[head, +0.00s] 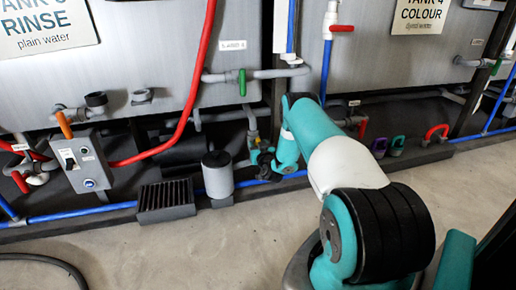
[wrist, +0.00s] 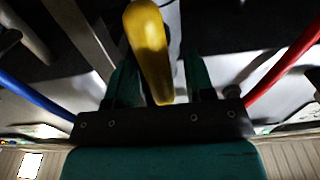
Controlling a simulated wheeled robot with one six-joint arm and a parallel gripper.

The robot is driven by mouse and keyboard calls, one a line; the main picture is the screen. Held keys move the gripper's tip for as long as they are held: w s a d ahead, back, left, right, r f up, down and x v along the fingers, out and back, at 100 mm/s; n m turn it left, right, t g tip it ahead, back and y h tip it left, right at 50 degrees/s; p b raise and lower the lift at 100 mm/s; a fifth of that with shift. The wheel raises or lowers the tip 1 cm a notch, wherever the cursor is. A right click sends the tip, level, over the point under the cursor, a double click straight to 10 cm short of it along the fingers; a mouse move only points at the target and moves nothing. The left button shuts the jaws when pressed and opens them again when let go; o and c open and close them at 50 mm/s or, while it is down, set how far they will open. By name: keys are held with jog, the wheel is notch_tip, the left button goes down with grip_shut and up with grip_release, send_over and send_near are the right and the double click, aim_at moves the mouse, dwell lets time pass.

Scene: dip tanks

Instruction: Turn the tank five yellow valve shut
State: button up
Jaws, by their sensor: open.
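The yellow valve handle (wrist: 150,50) shows in the wrist view as a long rounded lever. It lies between the two dark green fingers of my gripper (wrist: 160,80), with a gap visible beside the lower part of the handle. The fingers are open, and I cannot tell whether either one touches it. In the head view my gripper (head: 264,160) is low by the pipes between two tanks.
A grey pump-like cylinder (head: 217,174) and a ribbed dark box (head: 166,200) stand left of my gripper. A switch box (head: 82,160) with an orange lever is farther left. A red hose (head: 190,95) hangs nearby.

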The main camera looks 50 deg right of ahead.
jog(key=shift+c, duration=0.5)
grip_shut()
jog(key=shift+d+m, duration=0.1)
jog(key=shift+m, duration=0.3)
jog(key=m, duration=0.2)
jog(key=shift+s+d+m+p, duration=0.1)
jog(key=shift+d+m+p, duration=0.05)
jog(key=shift+m+p, duration=0.2)
jog(key=m, duration=0.5)
jog(key=shift+s+d+f, duration=0.15)
jog(key=shift+d+f, duration=0.05)
jog(key=shift+d, duration=0.05)
jog(key=shift+s+d+f+m, duration=0.1)
jog(key=shift+f+m, duration=0.1)
jog(key=shift+m, duration=1.4)
jog(key=shift+w+d+f+m, duration=0.1)
jog(key=shift+f+m, duration=0.05)
jog(key=shift+m, duration=1.4)
jog(key=shift+s+f+m, duration=0.1)
jog(key=shift+f+m, duration=0.1)
jog(key=shift+m, duration=1.4)
